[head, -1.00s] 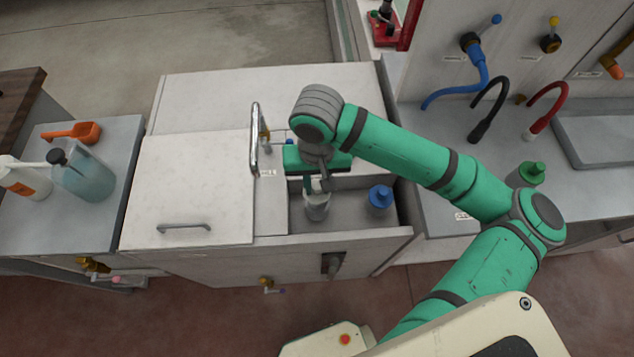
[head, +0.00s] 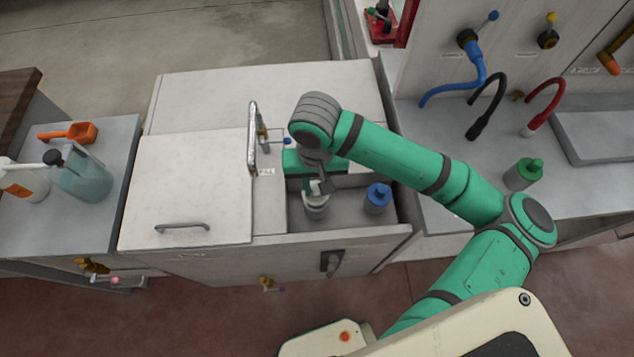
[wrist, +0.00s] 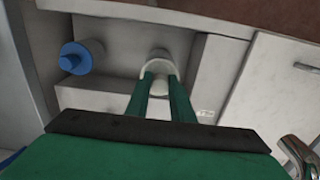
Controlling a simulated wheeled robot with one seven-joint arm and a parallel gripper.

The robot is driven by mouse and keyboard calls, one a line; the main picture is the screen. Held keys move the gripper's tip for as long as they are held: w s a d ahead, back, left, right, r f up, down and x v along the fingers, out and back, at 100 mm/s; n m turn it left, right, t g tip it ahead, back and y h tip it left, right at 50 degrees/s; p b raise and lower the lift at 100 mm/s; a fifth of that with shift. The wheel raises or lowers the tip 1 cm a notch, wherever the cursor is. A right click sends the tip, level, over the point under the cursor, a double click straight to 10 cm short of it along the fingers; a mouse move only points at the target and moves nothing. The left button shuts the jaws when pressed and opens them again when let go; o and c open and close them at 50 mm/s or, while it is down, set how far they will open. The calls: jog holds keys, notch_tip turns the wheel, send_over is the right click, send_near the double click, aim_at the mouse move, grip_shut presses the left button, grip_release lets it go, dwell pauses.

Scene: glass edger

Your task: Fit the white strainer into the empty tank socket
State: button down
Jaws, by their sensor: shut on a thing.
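The white strainer (head: 316,208) is in the open tank (head: 346,214), upright or nearly so. My gripper (head: 318,187) comes down from above and is shut on its top. In the wrist view, my green fingers (wrist: 162,82) meet at the strainer's pale rounded top (wrist: 158,66). A blue strainer (head: 378,198) stands in the tank to the right, apart from the white one; it also shows in the wrist view (wrist: 80,58). The socket under the white strainer is hidden, so I cannot tell whether the strainer is seated in it or just above.
A white lid (head: 188,190) covers the tank's left part, and a metal tap (head: 253,140) rises beside the opening. A green strainer (head: 524,174) stands on the right counter below several hoses. A bottle (head: 82,176) and an orange scoop (head: 72,131) are on the left bench.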

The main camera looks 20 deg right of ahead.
jog(key=shift+a+f, duration=0.15)
jog(key=shift+f, duration=0.2)
jog(key=shift+f, duration=1.45)
jog(key=shift+f, duration=0.25)
jog(key=c, duration=1.5)
grip_release()
jog(key=shift+o, duration=0.2)
notch_tip(320, 180, up, 11)
jog(key=shift+f, duration=0.1)
